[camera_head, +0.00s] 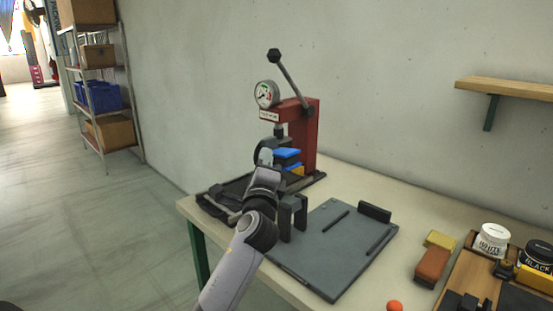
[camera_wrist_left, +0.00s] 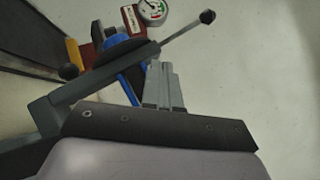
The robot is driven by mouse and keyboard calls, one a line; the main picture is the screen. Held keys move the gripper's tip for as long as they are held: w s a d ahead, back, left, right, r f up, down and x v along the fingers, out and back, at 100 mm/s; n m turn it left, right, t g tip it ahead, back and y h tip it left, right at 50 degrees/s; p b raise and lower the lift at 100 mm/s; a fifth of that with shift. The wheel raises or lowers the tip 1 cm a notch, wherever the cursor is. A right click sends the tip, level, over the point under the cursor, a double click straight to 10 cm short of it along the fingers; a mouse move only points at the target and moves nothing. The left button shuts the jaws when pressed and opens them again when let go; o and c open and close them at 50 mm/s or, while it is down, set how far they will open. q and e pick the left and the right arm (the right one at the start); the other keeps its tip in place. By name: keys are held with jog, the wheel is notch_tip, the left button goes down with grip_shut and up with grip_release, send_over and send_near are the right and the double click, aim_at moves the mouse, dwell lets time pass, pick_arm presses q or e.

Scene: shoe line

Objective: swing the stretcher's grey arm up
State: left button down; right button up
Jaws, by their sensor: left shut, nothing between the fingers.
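The stretcher is a flat dark grey plate (camera_head: 335,250) with an upright dark grey bracket (camera_head: 300,215) at its left edge, lying on the bench. In the left wrist view a straight grey arm (camera_wrist_left: 105,75) slants from a block at lower left to upper right, with a dark knob (camera_wrist_left: 68,71) beside it. In the head view my left gripper and wrist hide most of the arm. My left gripper (camera_head: 265,156) is shut and empty, above and left of the bracket. Its fingertips (camera_wrist_left: 162,85) lie close to the arm's upper end; contact cannot be told. My right gripper is out of view.
A red press (camera_head: 304,135) with a gauge, lever and blue pad stands behind the gripper. Yellow and brown blocks (camera_head: 433,265), an orange ball (camera_head: 394,306) and jars (camera_head: 492,240) are at the right. The pale bench top (camera_head: 410,210) is bare behind the plate.

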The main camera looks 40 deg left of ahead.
pick_arm(q)
jog(key=shift+w+a+f, duration=0.1)
jog(key=shift+a+f, duration=0.25)
jog(key=shift+a, duration=0.5)
jog(key=shift+a+f, duration=0.3)
jog(key=shift+a, duration=0.55)
